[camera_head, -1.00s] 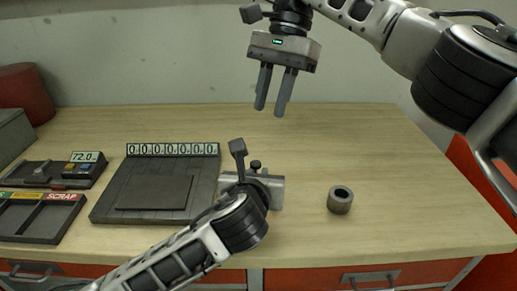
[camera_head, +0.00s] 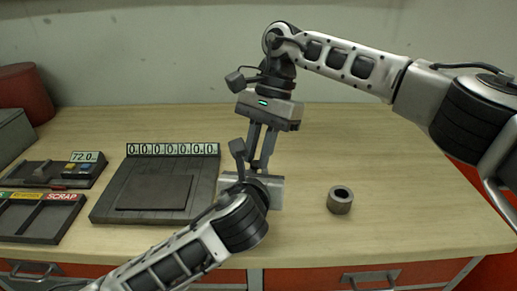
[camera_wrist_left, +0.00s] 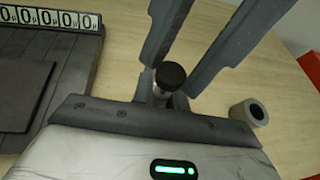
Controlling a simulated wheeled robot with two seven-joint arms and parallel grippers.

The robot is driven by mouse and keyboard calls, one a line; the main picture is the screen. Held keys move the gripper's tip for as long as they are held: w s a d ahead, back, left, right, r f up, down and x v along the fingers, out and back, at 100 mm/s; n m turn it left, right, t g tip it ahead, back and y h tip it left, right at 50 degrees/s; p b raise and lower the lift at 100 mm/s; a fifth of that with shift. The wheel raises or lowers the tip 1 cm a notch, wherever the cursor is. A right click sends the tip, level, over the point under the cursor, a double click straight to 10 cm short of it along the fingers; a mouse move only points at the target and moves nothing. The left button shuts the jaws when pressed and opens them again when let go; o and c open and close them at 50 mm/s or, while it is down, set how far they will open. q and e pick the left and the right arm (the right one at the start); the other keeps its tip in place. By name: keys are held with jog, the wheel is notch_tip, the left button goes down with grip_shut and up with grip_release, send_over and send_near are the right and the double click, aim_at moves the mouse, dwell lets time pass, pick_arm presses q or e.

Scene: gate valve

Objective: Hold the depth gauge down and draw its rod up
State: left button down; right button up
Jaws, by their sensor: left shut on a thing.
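The depth gauge's dark round knob (camera_wrist_left: 171,76), at the top of its rod, shows in the left wrist view; the rest of the gauge is mostly hidden. My left gripper (camera_head: 262,190) is low at the table's front middle, shut on the depth gauge, with its fingers largely hidden by its own body. My right gripper (camera_head: 257,165) points down from above, open, with its fingertips around the height of the knob. In the left wrist view its two dark fingers (camera_wrist_left: 192,80) come down on either side of the knob with gaps showing; I see no clear contact.
A dark plate with a number strip (camera_head: 108,205) lies left of my left gripper. A grey hollow cylinder (camera_head: 340,203) stands to the right. A 72.0 display device (camera_head: 88,157) and a SCRAP-labelled tray (camera_head: 62,197) are at the far left. The table's back and right are clear.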

grip_shut()
pick_arm(q)
jog(key=shift+f, duration=0.1)
pick_arm(e)
jog(key=shift+r, duration=1.1)
jog(key=shift+o, duration=1.8)
grip_release()
jog(key=v, duration=0.7)
jog(key=shift+r, duration=0.2)
jog(key=shift+w, duration=0.15)
pick_arm(q)
jog(key=c, duration=1.3)
grip_release()
